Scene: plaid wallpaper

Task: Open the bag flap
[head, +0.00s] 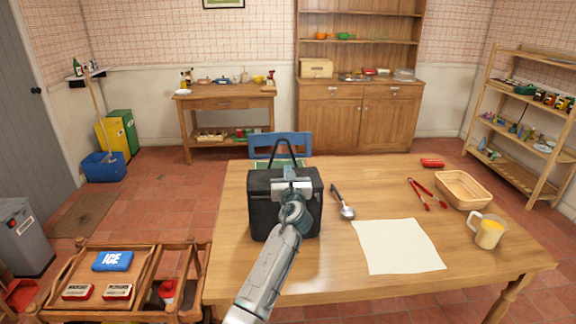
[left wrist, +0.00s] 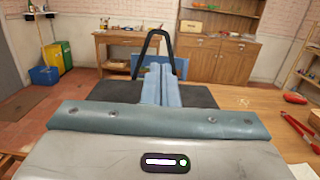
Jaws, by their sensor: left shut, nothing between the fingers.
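The black bag (head: 262,212) stands upright on the wooden table, left of the table's middle. Its dark handle (head: 272,150) sticks up from the top and also shows as an upright loop in the left wrist view (left wrist: 147,42). The bag's dark top (left wrist: 100,88) lies beyond my wrist in that view and looks covered. My left gripper (head: 291,184) is shut and empty at the upper front of the bag; its fingers (left wrist: 159,72) point at the handle. The gripper hides the middle of the bag's front and top edge. I cannot tell whether it touches the bag. My right gripper is out of view.
Right of the bag lie a ladle (head: 345,208), a white sheet (head: 398,247), red tongs (head: 428,194), a wicker basket (head: 462,189) and a jug (head: 489,232). A wooden trolley (head: 143,276) stands at the left. A blue chair (head: 281,142) is behind the bag.

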